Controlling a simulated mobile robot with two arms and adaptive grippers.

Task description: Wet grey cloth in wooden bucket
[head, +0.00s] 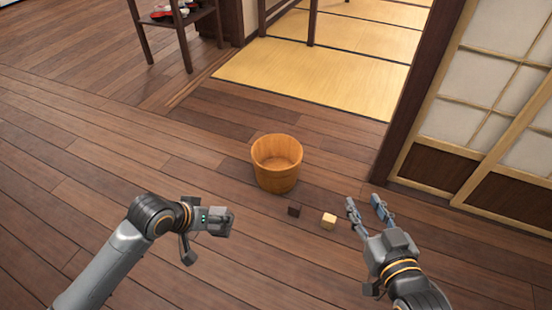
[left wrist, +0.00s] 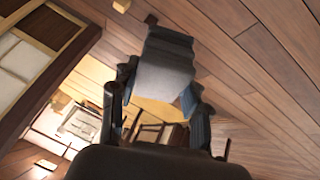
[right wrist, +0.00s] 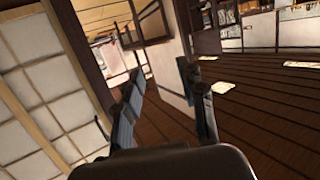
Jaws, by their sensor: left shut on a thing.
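The wooden bucket (head: 264,176) stands upright on the floor in the middle of the head view; the inside that shows looks empty. My left gripper (head: 213,221) is to the left of the bucket and nearer to me, apart from it. In the left wrist view it is shut on a folded grey cloth (left wrist: 165,78), which looks like a small block with a darker top. Whether the cloth is wet cannot be told. My right gripper (head: 364,212) is open and empty, to the right of the bucket; its spread fingers also show in the right wrist view (right wrist: 165,85).
A dark cube (head: 294,210) and a pale yellow cube (head: 329,221) lie on the floor between the bucket and my right gripper. A sliding paper door (head: 487,105) stands at the right. A tatami area (head: 320,75) lies behind. The wooden floor at the left is clear.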

